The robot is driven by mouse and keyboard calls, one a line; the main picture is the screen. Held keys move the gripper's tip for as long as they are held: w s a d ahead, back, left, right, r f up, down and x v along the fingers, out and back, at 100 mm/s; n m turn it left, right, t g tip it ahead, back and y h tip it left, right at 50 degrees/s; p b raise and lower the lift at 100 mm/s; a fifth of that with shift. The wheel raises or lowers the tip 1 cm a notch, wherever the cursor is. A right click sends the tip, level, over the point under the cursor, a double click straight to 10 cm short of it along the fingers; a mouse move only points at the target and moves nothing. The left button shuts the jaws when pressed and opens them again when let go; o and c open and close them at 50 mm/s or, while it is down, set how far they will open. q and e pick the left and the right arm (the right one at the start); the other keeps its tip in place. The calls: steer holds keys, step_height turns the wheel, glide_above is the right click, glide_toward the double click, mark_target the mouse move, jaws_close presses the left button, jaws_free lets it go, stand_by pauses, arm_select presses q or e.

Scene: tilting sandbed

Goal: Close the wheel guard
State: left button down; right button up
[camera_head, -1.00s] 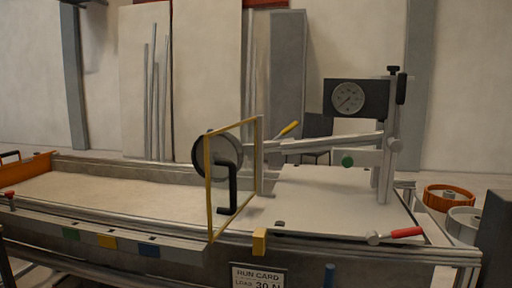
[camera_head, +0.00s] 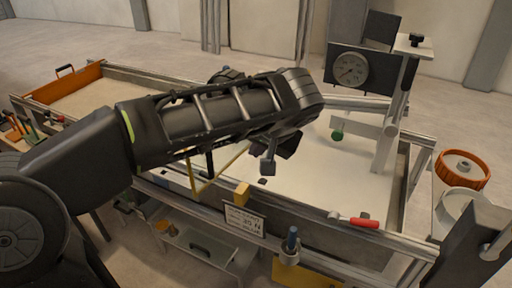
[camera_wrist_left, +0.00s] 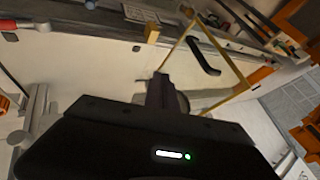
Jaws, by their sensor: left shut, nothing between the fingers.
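The wheel guard, a thin yellow frame (camera_head: 200,186), shows in the head view only below my left arm, which hides most of it. In the left wrist view, the guard frame (camera_wrist_left: 238,72) stands out at an angle around a black crank handle (camera_wrist_left: 203,57). The wheel is mostly hidden behind my gripper. My left gripper (camera_head: 268,166) is shut and empty, over the bed to the right of the guard. In the left wrist view, its fingers (camera_wrist_left: 163,88) lie close beside the frame; I cannot tell whether they touch it. My right gripper is out of view.
A yellow block (camera_head: 242,194) sits on the front rail near the guard. An orange tub (camera_head: 462,169) is beyond the bed. The white plate (camera_head: 345,180) has clear room.

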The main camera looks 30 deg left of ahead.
arm_select(q)
steer(key=a+f+n+b, duration=0.1)
steer(key=a+f, duration=0.7)
steer(key=a, duration=0.3)
steer(key=shift+w+g+y+b, duration=0.3)
steer(key=shift+w+g+b, duration=0.05)
steer(key=shift+g, duration=0.05)
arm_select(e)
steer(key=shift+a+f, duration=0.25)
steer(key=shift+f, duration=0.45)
arm_select(q)
steer(key=shift+a, duration=0.2)
